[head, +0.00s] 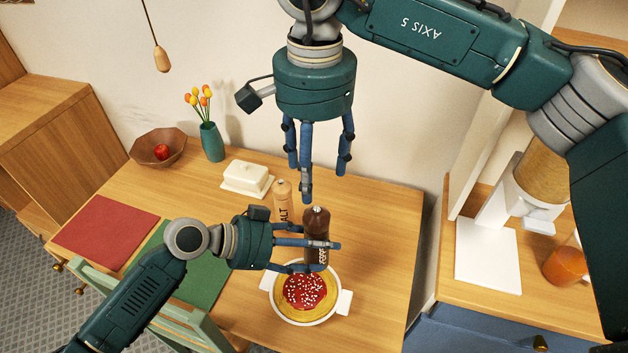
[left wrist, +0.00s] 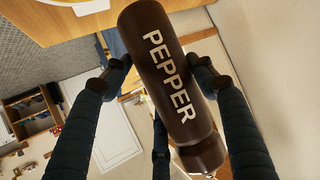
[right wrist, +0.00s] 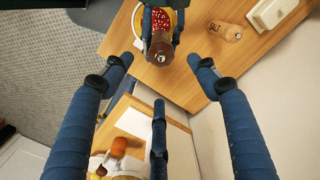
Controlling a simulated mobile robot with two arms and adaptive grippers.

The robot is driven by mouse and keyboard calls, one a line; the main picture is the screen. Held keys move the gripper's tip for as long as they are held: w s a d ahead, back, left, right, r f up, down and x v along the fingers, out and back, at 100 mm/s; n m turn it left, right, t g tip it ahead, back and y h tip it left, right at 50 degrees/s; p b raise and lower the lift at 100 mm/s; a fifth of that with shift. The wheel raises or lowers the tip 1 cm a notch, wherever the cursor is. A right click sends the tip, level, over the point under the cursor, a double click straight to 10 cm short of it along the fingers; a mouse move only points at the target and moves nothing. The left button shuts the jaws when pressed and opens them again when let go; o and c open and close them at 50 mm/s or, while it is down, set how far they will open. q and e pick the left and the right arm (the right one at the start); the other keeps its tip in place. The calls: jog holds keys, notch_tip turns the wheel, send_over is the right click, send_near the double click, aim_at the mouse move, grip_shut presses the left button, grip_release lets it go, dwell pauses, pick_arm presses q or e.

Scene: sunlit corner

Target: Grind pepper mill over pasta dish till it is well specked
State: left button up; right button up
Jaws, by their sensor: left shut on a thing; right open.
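The dark brown pepper mill (head: 317,222), lettered PEPPER, looks upright at the back edge of the pasta dish. My left gripper (head: 330,255) is shut around its body; the mill also fills the left wrist view (left wrist: 165,80). Fingers hide its lower end, so I cannot tell its height above the dish. The pasta dish (head: 284,313) is a round white bowl with side handles, holding yellow pasta, red sauce and white bits. I make out no dark specks. My right gripper (head: 315,178) is open and empty above the mill, pointing down. The mill's top shows in the right wrist view (right wrist: 161,46).
A pale salt mill (head: 282,200) stands just behind the pepper mill, with a white butter dish (head: 246,178) beyond it. A teal vase (head: 212,142), a wooden bowl (head: 150,158) and red (head: 105,232) and green mats are left. The table's right side is clear.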

aim_at(317, 207)
jog(key=shift+r, duration=0.15)
jog(key=f+n, duration=0.1)
jog(key=f, duration=0.3)
jog(key=f+n, duration=0.2)
jog(key=f, duration=0.2)
jog(key=f+n, duration=0.2)
jog(key=f, duration=0.2)
jog(key=shift+w+d+f, duration=0.1)
jog(key=shift+w+d, duration=0.15)
jog(key=shift+d, duration=0.05)
jog(key=c, duration=1.2)
